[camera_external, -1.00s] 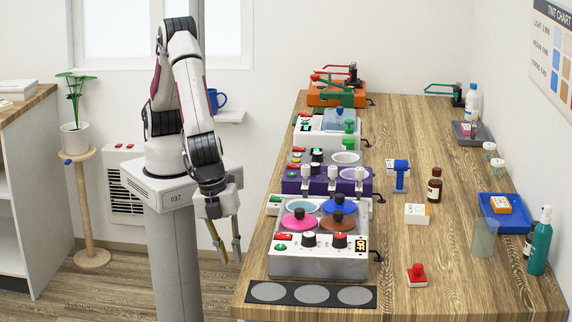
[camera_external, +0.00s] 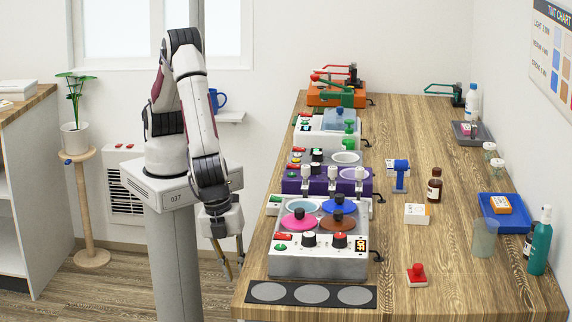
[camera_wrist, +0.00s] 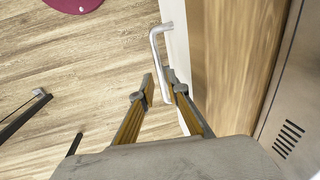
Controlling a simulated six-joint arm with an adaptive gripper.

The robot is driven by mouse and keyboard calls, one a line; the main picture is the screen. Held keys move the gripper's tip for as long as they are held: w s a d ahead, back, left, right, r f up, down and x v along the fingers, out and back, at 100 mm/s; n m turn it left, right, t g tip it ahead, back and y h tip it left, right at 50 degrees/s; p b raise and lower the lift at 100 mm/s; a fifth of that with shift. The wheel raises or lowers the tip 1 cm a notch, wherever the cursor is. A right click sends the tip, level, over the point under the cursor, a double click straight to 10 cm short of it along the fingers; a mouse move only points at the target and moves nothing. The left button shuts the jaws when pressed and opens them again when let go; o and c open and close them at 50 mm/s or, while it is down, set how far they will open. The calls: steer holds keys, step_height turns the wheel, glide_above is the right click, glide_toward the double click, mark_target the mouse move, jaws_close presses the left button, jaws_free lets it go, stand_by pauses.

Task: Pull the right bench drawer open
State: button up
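My gripper (camera_wrist: 157,86) has its two fingers apart in the wrist view, with the lower part of a silver bar handle (camera_wrist: 156,48) between their tips. A gap shows on the left side of the handle; whether the right finger touches it I cannot tell. The handle is fixed to a white front (camera_wrist: 178,42) below the wooden bench top (camera_wrist: 235,50). Only this one handle shows, and the front looks close against the bench. In the external view my gripper (camera_external: 235,268) hangs just left of the bench's near left edge; drawer and handle are hidden there.
The bench top (camera_external: 450,270) carries a grey hotplate device (camera_external: 318,265), a dark mat with grey discs (camera_external: 312,294) and a red-knobbed stamp (camera_external: 417,276) near its front. A plant stand (camera_external: 90,215) stands at the left. The floor left of the bench is open.

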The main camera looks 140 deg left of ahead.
steer(key=shift+w+a+f, duration=0.1)
steer(key=shift+f, duration=0.55)
steer(key=shift+w+a+f, duration=0.1)
steer(key=shift+f, duration=0.55)
jaws_close()
steer(key=shift+s+d, duration=0.1)
steer(key=shift+d, duration=0.05)
steer(key=s+d, duration=1.7)
jaws_free()
